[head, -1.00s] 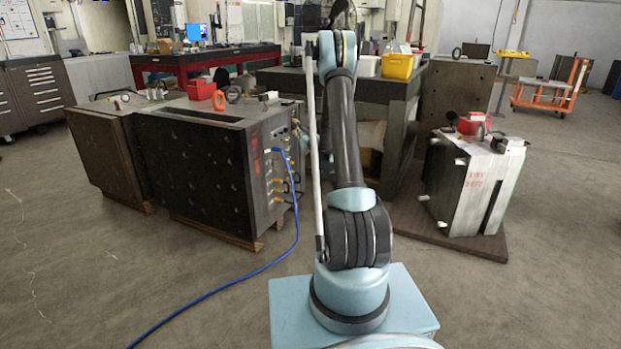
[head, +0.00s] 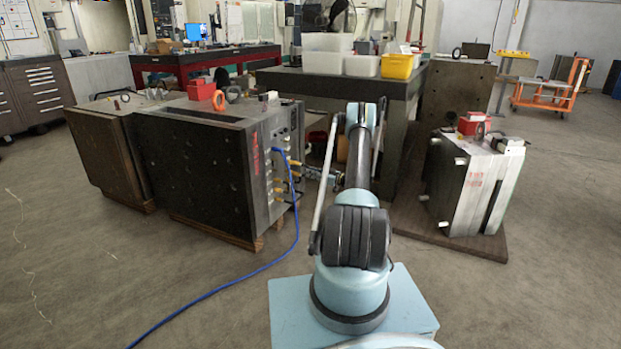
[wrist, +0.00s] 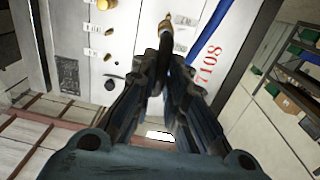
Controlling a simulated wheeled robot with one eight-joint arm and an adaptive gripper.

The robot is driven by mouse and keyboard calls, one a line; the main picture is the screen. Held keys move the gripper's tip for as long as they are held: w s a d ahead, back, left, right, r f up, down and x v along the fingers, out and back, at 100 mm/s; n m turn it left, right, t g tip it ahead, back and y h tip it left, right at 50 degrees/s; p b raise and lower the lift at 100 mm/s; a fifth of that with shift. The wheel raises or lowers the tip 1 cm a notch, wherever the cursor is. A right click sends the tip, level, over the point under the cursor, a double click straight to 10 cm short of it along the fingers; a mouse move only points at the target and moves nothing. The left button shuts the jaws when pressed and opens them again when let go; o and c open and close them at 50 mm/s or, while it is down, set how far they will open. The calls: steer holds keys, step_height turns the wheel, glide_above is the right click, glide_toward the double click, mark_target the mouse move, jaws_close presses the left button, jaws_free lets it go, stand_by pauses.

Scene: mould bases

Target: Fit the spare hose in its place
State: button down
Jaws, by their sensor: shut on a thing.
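The dark mould base (head: 230,172) stands left of my arm, with a row of brass fittings (head: 277,189) on its right side. My gripper (head: 318,172) is close to that side; its fingers (wrist: 165,62) fill the middle of the wrist view. They are shut on a slim piece, probably the spare hose's end, mostly hidden between them. A brass tip (wrist: 166,27) shows just beyond the fingertips, beside a small label; I cannot tell whether it is held or seated in the face. A blue hose (head: 296,225) runs from the mould's side to the floor.
Red box (head: 201,88) and small parts lie on the mould's top. A second mould block (head: 470,190) stands on a board at right. A dark table (head: 290,80) with bins is behind.

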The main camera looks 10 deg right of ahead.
steer(key=shift+f+x, duration=0.15)
steer(key=shift+x, duration=2.05)
steer(key=shift+f+x, duration=0.15)
steer(key=shift+x, duration=2.05)
steer(key=shift+s+a, duration=0.15)
steer(key=shift+s, duration=0.1)
steer(key=shift+x, duration=1.8)
steer(key=c, duration=1.5)
jaws_free()
steer(key=shift+c, duration=0.2)
steer(key=o, duration=0.4)
steer(key=shift+s, duration=0.1)
